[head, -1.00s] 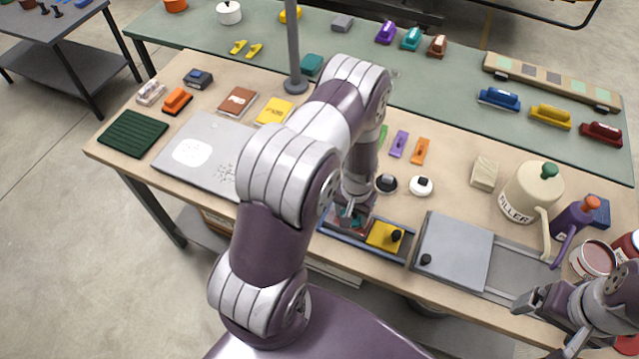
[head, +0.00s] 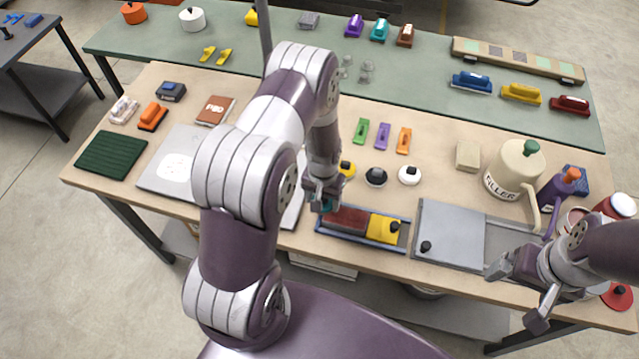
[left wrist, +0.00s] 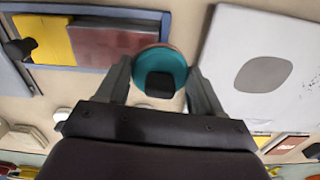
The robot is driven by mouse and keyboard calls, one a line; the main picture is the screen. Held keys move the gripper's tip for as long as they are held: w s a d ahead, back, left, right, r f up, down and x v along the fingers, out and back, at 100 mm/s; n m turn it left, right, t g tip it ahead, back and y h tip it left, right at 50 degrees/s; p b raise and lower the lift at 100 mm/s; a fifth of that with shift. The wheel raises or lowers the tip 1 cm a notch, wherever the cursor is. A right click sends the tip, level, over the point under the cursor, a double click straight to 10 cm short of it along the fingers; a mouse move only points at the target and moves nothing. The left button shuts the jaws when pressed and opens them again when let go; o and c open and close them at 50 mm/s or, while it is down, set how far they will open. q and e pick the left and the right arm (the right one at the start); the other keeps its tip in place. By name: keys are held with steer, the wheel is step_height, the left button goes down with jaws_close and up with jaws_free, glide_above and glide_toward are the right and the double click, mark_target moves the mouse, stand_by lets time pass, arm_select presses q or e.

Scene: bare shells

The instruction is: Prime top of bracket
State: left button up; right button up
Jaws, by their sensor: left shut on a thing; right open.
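My left gripper (head: 325,200) is shut on a round teal pad with a black knob (left wrist: 162,72). The pad is just past the left end of a blue-framed tray (head: 361,248). I cannot tell which thing is the bracket. My right gripper (head: 524,294) is open and empty at the front right.
A grey plate with a black knob (head: 452,232) lies right of the tray. A cream filler can (head: 513,170) and a purple bottle (head: 555,195) stand at the right. White, black and yellow round pads sit behind the tray, beside small coloured blocks.

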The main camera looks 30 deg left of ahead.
arm_select(q)
steer(key=shift+d+r+p, duration=0.25)
steer(key=shift+r+p, duration=0.25)
steer(key=shift+r, duration=0.6)
steer(key=shift+a+r+p, duration=0.15)
steer(key=shift+r+p, duration=0.25)
steer(key=shift+r, duration=0.15)
steer(key=shift+a+r+p, duration=0.15)
steer(key=shift+r+p, duration=0.25)
steer(key=shift+r, duration=0.4)
steer(key=shift+d+r, duration=0.15)
